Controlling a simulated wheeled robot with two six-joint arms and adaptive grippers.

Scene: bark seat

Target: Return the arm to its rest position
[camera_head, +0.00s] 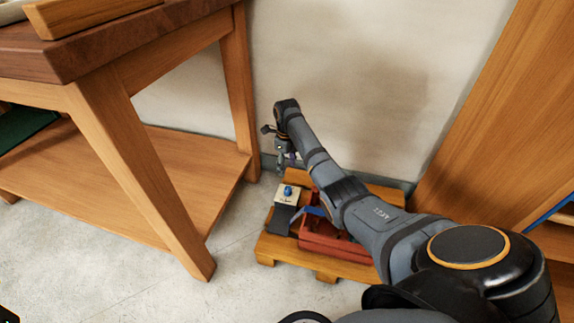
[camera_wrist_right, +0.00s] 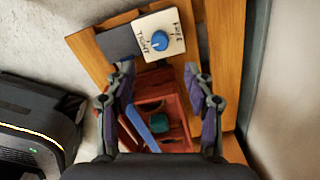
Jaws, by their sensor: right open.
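My right arm reaches from the lower right of the head view down over a low wooden platform. My right gripper (camera_head: 283,160) is near the platform's far left corner, partly hidden by its wrist. In the right wrist view my right gripper (camera_wrist_right: 158,72) has its two fingers wide apart, with nothing held between them. Beyond the fingertips is a white plate with a blue knob (camera_wrist_right: 159,41), marked TIGHT and FREE. The plate also shows in the head view (camera_head: 287,200). My left gripper is not in view.
The low wooden platform (camera_head: 297,267) carries a red box (camera_head: 322,247) with a blue bar (camera_wrist_right: 136,125) and a green piece (camera_wrist_right: 159,123) showing at it. A wooden bench (camera_head: 130,160) stands left, a wooden panel (camera_head: 480,120) right, a wall behind.

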